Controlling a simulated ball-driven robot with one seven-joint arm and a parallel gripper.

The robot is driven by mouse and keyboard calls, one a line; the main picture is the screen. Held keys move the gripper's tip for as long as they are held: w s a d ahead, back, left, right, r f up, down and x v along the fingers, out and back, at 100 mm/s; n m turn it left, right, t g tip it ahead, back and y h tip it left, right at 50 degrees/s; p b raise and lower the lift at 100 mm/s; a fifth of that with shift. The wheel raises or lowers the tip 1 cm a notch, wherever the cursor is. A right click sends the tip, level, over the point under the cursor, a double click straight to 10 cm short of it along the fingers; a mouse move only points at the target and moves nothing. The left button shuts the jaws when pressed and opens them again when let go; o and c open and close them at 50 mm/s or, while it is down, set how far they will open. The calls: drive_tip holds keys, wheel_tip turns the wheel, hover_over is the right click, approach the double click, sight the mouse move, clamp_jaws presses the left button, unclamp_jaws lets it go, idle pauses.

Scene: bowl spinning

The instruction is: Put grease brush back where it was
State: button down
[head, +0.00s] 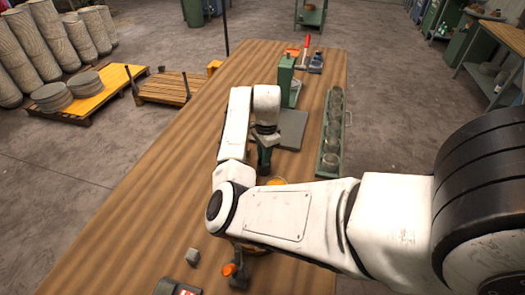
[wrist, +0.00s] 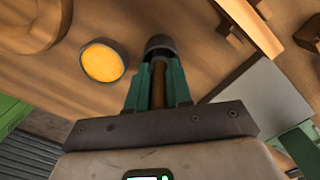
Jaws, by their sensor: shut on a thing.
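The grease brush (wrist: 158,82) has a brown handle and a dark, blunt end. My gripper (wrist: 159,72) is shut on it, with the two green fingers on either side of the handle. In the head view my gripper (head: 264,156) is over the middle of the wooden table, and the brush cannot be made out clearly there. A round tin of orange grease (wrist: 102,60) stands to the left of the brush in the wrist view. In the head view the grease tin (head: 276,181) is partly hidden behind my arm.
A green press (head: 285,76) and grey plate (head: 291,130) stand beyond my gripper. A green rack (head: 331,150) of several cups lies along the right edge. An orange-and-dark tool (head: 236,274) and grey block (head: 193,256) lie nearer. The table's left side (head: 150,200) is clear.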

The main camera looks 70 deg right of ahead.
drive_tip(key=shift+w+a, duration=0.2)
drive_tip(key=shift+d+f, duration=0.1)
drive_tip(key=c, duration=1)
unclamp_jaws()
drive_tip(key=r, duration=0.4)
drive_tip(key=r+b, duration=0.1)
drive_tip(key=r, duration=0.3)
drive_tip(key=r+b, duration=0.1)
drive_tip(key=r, duration=0.3)
drive_tip(key=shift+s+d+r, duration=0.15)
drive_tip(key=shift+s+d, duration=0.05)
drive_tip(key=shift+s, duration=0.05)
